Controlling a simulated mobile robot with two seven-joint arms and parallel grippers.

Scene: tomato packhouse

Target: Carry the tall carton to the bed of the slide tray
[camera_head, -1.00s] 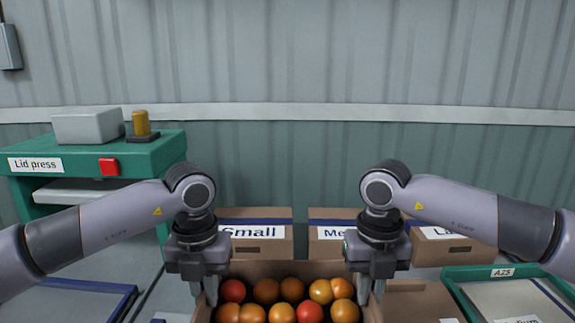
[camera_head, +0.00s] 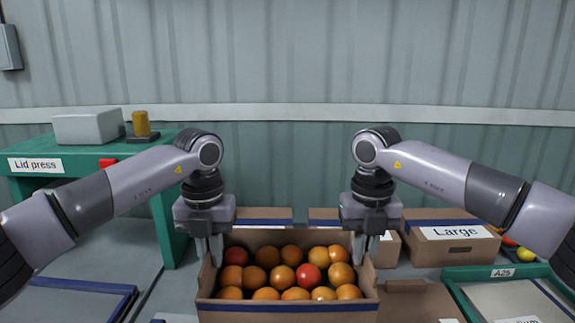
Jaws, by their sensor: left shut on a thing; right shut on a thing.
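The tall carton (camera_head: 286,305) is an open brown box filled with red and orange tomatoes, in the middle at the bottom of the head view. My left gripper (camera_head: 208,256) is shut on its left wall and my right gripper (camera_head: 364,256) is shut on its right wall. The carton looks level. Its underside is hidden, so I cannot tell its height. A blue-edged tray (camera_head: 128,297) lies at the lower left, partly cut off. I cannot tell whether this is the slide tray.
The green lid press (camera_head: 105,155) stands at the back left. Labelled cartons, one marked Large (camera_head: 455,250), stand behind on the right. A green-rimmed tray (camera_head: 480,272) marked A25 lies at the right. Grey surface is clear left of the carton.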

